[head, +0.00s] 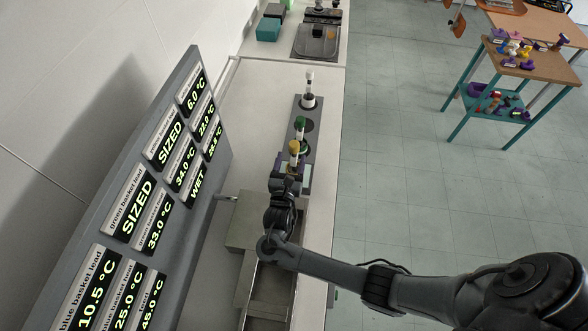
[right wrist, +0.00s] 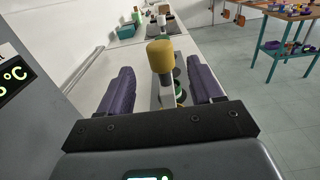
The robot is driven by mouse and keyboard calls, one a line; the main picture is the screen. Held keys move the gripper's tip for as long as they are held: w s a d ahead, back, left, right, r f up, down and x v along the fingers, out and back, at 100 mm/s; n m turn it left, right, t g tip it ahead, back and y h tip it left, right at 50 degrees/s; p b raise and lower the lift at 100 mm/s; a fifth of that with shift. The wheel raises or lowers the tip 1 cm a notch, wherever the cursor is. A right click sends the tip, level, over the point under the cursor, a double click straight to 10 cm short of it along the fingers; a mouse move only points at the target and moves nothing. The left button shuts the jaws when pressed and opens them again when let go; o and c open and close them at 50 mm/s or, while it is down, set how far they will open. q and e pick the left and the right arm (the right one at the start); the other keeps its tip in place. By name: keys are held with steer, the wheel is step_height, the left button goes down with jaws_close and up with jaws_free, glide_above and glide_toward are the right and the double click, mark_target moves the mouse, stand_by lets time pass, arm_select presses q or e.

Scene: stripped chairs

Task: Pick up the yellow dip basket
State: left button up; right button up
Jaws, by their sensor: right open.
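The yellow dip basket shows its yellow knob (head: 294,147) in the head view, at the near end of a grey rack (head: 311,112) on the counter. In the right wrist view the yellow knob (right wrist: 160,55) stands upright on a pale stem between the two purple fingers. My right gripper (head: 291,168) is open around or just short of the stem; whether a finger touches it I cannot tell. The lower part of the basket is hidden by the gripper. My left gripper is not in view.
A green-topped basket (head: 300,122) and a white-topped one (head: 309,78) stand farther along the rack. A grey display board (head: 222,150) is at the left. A metal basin (head: 270,290) lies nearer. A teal-legged table (head: 545,66) stands far right; the floor between is clear.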

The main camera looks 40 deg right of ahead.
mark_target(293, 152)
steer(key=shift+x, duration=2.95)
steer(key=shift+s+f, duration=0.1)
steer(key=shift+f, duration=0.05)
jaws_close()
